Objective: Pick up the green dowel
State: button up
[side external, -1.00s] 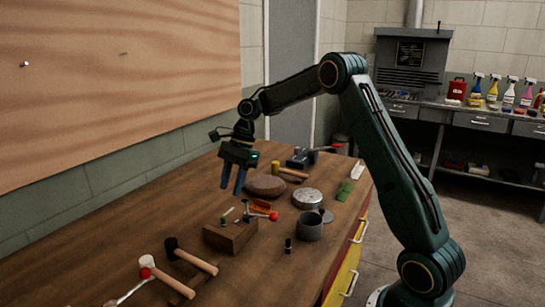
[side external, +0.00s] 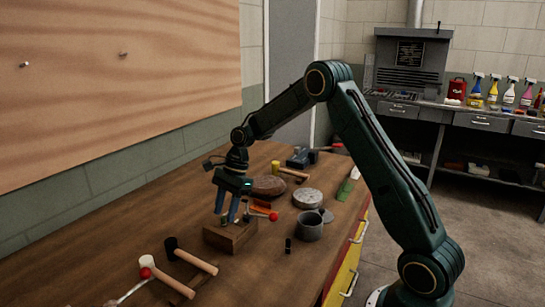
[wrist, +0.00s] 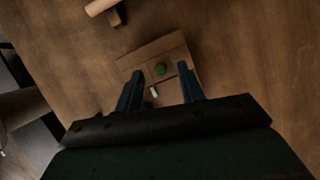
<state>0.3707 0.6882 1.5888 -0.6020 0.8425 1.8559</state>
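The green dowel (wrist: 160,69) shows end-on as a round green top in the wrist view, standing in the wooden block (wrist: 150,50). The block (side external: 230,238) sits on the bench in the side view. My gripper (wrist: 159,72) is over the block, pointing down, with its two blue fingers apart on either side of the dowel. In the side view, the fingertips (side external: 226,220) are close to the block's top and largely hide the dowel. I cannot tell whether a finger touches it. A small pale peg (wrist: 154,91) shows between the fingers.
A red-knobbed tool (side external: 273,216) is right beside the block. A grey mug (side external: 310,227) and a small black item (side external: 288,245) stand to the right. Mallets (side external: 190,262) lie front left. A brown disc (side external: 268,186) and a round tin (side external: 307,198) lie behind.

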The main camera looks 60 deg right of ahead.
jog(key=shift+x, duration=0.8)
grip_shut()
